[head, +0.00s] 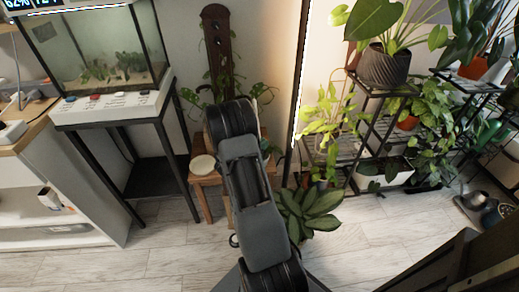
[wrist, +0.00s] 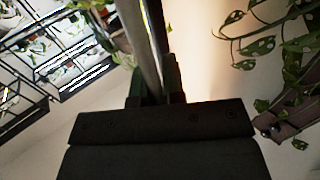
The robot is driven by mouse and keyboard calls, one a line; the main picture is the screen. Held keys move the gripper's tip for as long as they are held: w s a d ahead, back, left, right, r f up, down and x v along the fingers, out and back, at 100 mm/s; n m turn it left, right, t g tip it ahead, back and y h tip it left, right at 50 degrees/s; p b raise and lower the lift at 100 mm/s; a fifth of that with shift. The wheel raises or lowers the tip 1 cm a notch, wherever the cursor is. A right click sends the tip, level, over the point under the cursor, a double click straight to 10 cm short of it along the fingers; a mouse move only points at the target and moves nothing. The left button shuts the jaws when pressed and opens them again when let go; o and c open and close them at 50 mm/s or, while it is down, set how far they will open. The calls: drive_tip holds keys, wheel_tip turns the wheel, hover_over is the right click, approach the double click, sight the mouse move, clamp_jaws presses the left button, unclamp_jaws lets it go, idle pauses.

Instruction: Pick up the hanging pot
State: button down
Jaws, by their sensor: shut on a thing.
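My gripper (wrist: 154,88) shows in the wrist view with its two dark fingers close together. It is shut on a slim grey, bar-like part (wrist: 138,40) that runs up between them, which I take to be part of the hanging pot. The pot's body cannot be made out. In the head view my arm covers the gripper and what it holds. Trailing leaves show left of the arm's far end and right of it. A dark brown hook board (head: 217,45) stands against the wall behind.
A wooden stool (head: 207,185) with a pale saucer (head: 203,164) stands behind my arm. A fish tank (head: 95,50) on a black stand is to the left. Plant shelves (head: 345,150) fill the right. A broad-leaved floor plant (head: 310,210) is close right of my arm. Floor is clear at front left.

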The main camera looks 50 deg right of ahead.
wheel_tip(320, 180, up, 18)
drive_tip(key=p, duration=0.5)
idle(1.2)
